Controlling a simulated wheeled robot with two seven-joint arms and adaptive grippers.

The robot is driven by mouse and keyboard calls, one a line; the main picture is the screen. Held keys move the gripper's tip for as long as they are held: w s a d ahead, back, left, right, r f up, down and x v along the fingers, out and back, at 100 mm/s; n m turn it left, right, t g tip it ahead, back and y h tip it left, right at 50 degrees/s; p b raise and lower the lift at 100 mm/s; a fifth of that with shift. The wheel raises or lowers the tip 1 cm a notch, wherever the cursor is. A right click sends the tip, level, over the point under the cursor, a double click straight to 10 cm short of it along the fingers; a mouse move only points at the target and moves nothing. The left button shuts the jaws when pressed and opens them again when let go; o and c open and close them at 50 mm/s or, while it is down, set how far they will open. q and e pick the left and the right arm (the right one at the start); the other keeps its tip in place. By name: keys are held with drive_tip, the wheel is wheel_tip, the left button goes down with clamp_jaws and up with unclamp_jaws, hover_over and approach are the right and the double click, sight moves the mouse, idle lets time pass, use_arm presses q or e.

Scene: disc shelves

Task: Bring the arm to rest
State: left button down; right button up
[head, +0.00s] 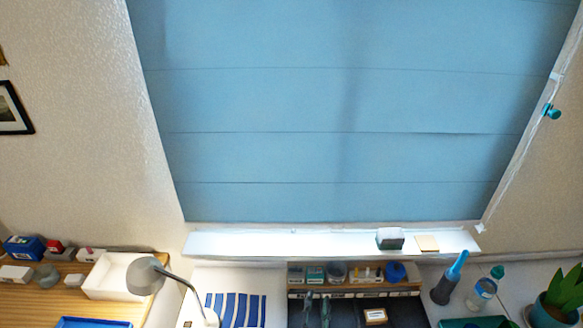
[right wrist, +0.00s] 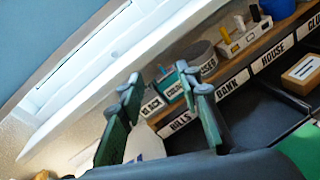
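My right gripper (head: 316,311) shows at the bottom middle of the head view, in front of the dark compartments below the small shelf. In the right wrist view its two green-padded fingers (right wrist: 160,84) stand apart with nothing between them. They point up toward the window sill and the left end of the labelled shelf. Most of the right arm is out of the head view. My left gripper is not in view.
A wooden shelf (right wrist: 232,62) carries small boxes and labels such as BILLS, BANK and HOUSE. The lamp (head: 146,276) and white tray (head: 104,289) stand left. The bottle (head: 481,290) and potted plant (head: 566,290) stand right. A blue blind (head: 340,110) hangs behind.

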drive_tip(key=s+d+f+m+g+h, duration=0.1)
drive_tip(key=s+d+f+m+g, duration=0.25)
drive_tip(key=d+m, duration=0.35)
drive_tip(key=s+d+f+m+g+h, duration=0.1)
drive_tip(key=s+d+f+m+g, duration=0.1)
drive_tip(key=s+d+m, duration=0.45)
drive_tip(key=s+d+f+m+g+h, duration=0.1)
drive_tip(key=s+d+f+m+g, duration=0.2)
drive_tip(key=d, duration=0.6)
drive_tip(key=s+d+f+m+g+y, duration=0.1)
drive_tip(key=s+d+m+g+y, duration=0.15)
drive_tip(key=s+m, duration=0.55)
drive_tip(key=s+d+f+m+g+y, duration=0.25)
drive_tip(key=s+m, duration=0.25)
drive_tip(key=s, duration=0.5)
wheel_tip(320, 180, down, 30)
drive_tip(key=s+a, duration=0.2)
drive_tip(key=s+f+n+g, duration=0.1)
drive_tip(key=s+f+g, duration=0.1)
drive_tip(key=s+f, duration=1.5)
drive_tip(key=shift+s+f+y+b, duration=0.2)
drive_tip(key=shift+s+y+b, duration=0.15)
drive_tip(key=shift+s, duration=0.65)
